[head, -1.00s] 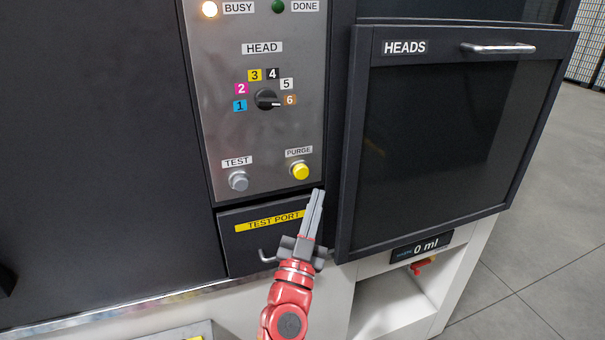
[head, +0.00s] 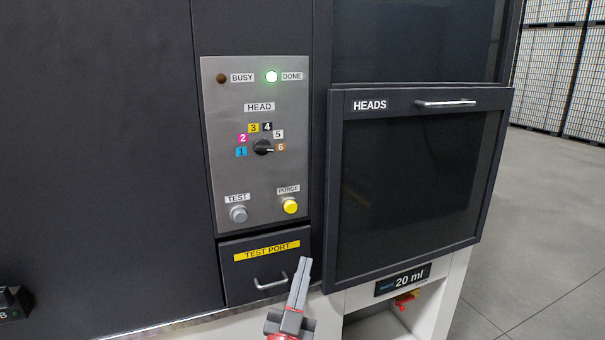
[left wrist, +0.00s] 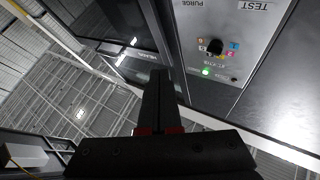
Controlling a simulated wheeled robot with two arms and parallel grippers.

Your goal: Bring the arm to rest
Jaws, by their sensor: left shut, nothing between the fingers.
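My left gripper (head: 303,268) is at the bottom of the head view, in front of the lower right of the test port drawer. Its fingers point up, closed together with nothing between them. In the left wrist view the same closed fingers (left wrist: 157,80) stand dark against the machine. The control panel (head: 225,110) is above, with the yellow purge button (head: 290,206) and grey test button (head: 238,214). The gripper is apart from both buttons. The green done light (head: 271,76) is lit, and the busy light (head: 221,78) is dark. My right gripper is not in view.
The test port drawer (head: 235,288) is shut, with a handle (head: 270,281). The heads door (head: 335,190) is at right, above a display (head: 402,281) reading 20 ml and a red-handled valve (head: 407,299). Open floor (head: 540,200) lies to the right.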

